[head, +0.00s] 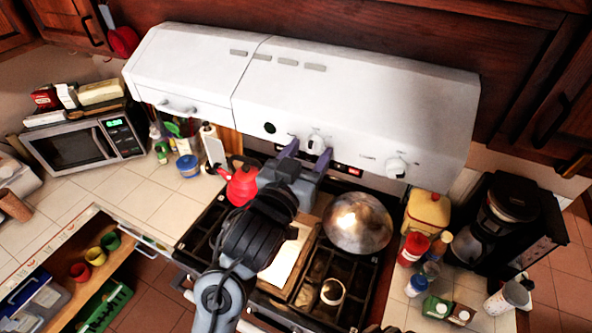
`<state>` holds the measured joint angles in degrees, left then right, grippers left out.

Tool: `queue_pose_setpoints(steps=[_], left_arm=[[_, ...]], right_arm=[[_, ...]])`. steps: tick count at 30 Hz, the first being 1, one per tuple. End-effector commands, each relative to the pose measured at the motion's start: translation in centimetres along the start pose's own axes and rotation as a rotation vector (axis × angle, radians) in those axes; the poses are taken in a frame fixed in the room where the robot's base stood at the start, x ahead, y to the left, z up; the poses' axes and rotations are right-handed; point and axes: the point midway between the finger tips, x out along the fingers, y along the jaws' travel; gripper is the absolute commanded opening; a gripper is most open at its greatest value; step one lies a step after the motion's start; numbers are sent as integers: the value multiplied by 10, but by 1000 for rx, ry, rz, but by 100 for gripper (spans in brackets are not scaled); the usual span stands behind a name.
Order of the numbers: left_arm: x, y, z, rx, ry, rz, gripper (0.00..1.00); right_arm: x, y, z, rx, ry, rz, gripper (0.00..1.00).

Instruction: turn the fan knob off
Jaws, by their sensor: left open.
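The white range hood (370,95) spans the middle of the head view. Its lower front carries a white knob (315,143) near the centre and a second white knob (396,166) further right. I cannot tell which one is the fan knob. My left gripper (307,154) is open just below the central knob, one finger to its left and one below its right side. I cannot tell whether either finger touches it.
Below the hood, the stove holds a red kettle (241,186), a domed metal lid (357,223) and a small pot (332,291). A microwave (86,144) stands left. Bottles and a coffee maker (497,220) crowd the right counter.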

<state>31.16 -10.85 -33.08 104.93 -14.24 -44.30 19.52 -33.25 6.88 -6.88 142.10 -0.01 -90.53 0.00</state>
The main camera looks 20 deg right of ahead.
Motion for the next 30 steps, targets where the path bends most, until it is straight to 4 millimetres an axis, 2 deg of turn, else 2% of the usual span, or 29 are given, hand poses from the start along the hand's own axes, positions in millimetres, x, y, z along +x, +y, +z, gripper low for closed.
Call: queue_pose_setpoints(steps=[10,18,24,30], left_arm=[[-53,-1,3,1,2,-2,59],[-91,0,1,-1,0,-1,59],[-102,0,0,0,0,-1,59],[-103,0,0,-1,0,-1,59]], right_arm=[[16,-1,5,1,0,-1,43],[19,-1,6,1,0,-1,43],[20,-1,6,1,0,-1,43],[19,-1,6,1,0,-1,43]])
